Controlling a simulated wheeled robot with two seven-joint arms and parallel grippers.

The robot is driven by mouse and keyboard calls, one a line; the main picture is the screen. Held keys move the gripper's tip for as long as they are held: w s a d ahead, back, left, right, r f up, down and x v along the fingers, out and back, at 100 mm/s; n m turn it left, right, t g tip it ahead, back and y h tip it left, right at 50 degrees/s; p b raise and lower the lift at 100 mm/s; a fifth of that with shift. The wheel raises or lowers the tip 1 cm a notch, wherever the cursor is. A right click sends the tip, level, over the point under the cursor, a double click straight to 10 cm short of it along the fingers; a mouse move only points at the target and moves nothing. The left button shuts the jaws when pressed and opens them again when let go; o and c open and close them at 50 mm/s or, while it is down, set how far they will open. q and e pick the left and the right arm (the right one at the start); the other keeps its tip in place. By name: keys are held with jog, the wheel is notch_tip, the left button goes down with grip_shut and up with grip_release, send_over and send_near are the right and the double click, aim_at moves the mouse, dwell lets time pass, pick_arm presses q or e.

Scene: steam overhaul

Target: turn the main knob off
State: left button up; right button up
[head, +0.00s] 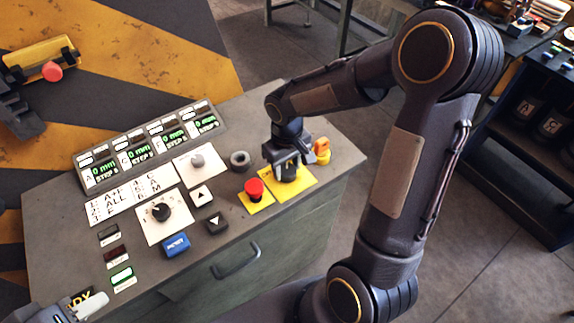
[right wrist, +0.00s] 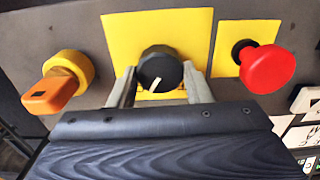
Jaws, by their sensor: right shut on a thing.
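The main knob is a round black knob (right wrist: 160,66) on a yellow plate (right wrist: 115,30) in the right wrist view, with a short white mark near its lower edge, slanted. My right gripper (right wrist: 161,84) has one finger on each side of the knob and is shut on it. In the head view, my right gripper (head: 287,166) is over the yellow plate (head: 303,184) at the right part of the console top and partly hides the knob. Part of my left gripper (head: 84,305) shows at the lower left edge, away from the knob; its jaw opening is unclear.
A red mushroom button (head: 254,189) and an orange-yellow key-like switch (head: 322,150) flank the knob closely. The console (head: 320,185) also carries a black dial (head: 160,212), a grey knob (head: 198,160), a blue button (head: 175,245), arrow buttons and several green displays.

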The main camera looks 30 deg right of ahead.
jog(key=n, duration=0.3)
jog(key=shift+n, duration=0.4)
jog(key=n, duration=0.3)
jog(key=n+p, duration=0.1)
jog(key=n, duration=0.4)
jog(key=shift+n+p, duration=0.3)
jog(key=shift+n, duration=1.5)
jog(key=o, duration=1)
